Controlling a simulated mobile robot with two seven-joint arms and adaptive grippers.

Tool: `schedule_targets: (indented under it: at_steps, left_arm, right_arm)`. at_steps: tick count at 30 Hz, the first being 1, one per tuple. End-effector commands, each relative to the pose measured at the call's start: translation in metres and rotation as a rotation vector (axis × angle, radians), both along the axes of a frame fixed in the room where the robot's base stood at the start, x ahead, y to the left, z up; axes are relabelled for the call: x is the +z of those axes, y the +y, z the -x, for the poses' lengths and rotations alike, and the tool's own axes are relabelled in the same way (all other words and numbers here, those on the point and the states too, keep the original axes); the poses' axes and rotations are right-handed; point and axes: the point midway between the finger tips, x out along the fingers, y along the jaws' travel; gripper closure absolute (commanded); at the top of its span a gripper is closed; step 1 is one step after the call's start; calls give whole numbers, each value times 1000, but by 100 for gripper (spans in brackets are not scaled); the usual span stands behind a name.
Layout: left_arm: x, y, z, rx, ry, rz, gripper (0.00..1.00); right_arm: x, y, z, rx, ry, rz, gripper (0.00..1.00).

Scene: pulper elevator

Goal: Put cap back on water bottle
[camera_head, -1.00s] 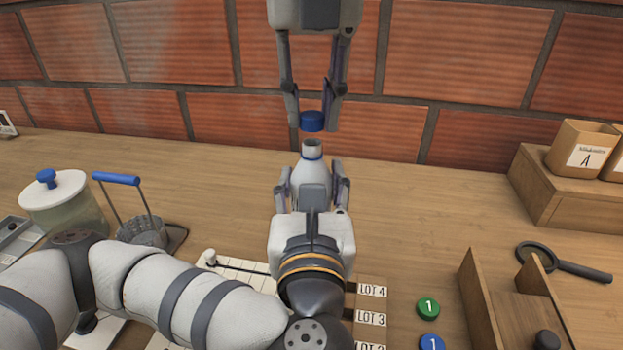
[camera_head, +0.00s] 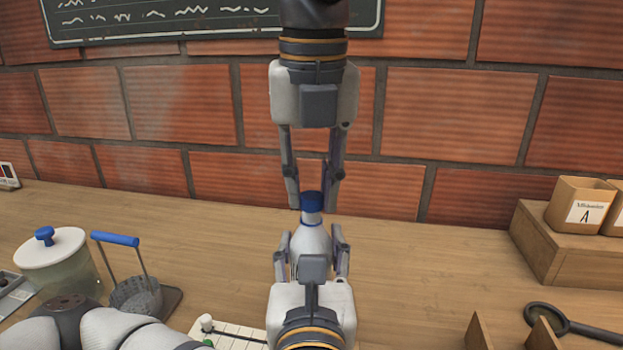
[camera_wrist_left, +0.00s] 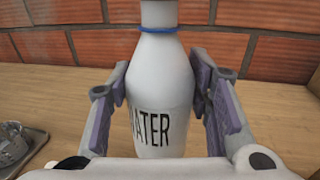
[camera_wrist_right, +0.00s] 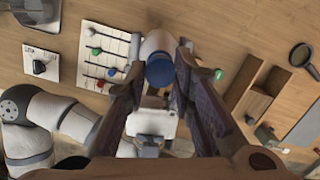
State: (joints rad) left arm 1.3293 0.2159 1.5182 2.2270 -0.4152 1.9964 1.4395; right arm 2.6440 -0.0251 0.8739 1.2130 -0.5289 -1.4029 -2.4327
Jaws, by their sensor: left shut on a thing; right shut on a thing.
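The white water bottle (camera_head: 311,250) stands upright in my left gripper (camera_head: 311,240), whose fingers are shut around its body. In the left wrist view the bottle (camera_wrist_left: 160,85) shows part of its WATER label and a blue ring at the neck; its top is cut off. The blue cap (camera_head: 311,202) sits at the top of the bottle neck in the head view, in line with it. My right gripper (camera_head: 311,196) comes from above, shut on the cap. The cap (camera_wrist_right: 160,73) also shows between its fingers in the right wrist view. I cannot tell whether the cap is seated.
A lidded glass jar (camera_head: 60,275) and a wire basket (camera_head: 137,297) stand at the left. A wooden block with boxes (camera_head: 560,240) is at the right, with a magnifying glass (camera_head: 555,320) in front. The brick wall (camera_head: 440,100) rises behind.

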Motion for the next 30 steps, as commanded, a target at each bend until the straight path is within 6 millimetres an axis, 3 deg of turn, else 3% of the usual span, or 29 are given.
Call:
schedule_targets:
  at_steps: [26,29,30]
  left_arm:
    - [1,0,0,0,-2,1,100]
    - [1,0,0,0,-2,1,100]
    - [1,0,0,0,-2,1,100]
  right_arm:
    - [-11,0,0,-9,0,0,85]
    - [-11,1,0,-146,0,4,85]
    - [-11,1,0,-263,0,5,85]
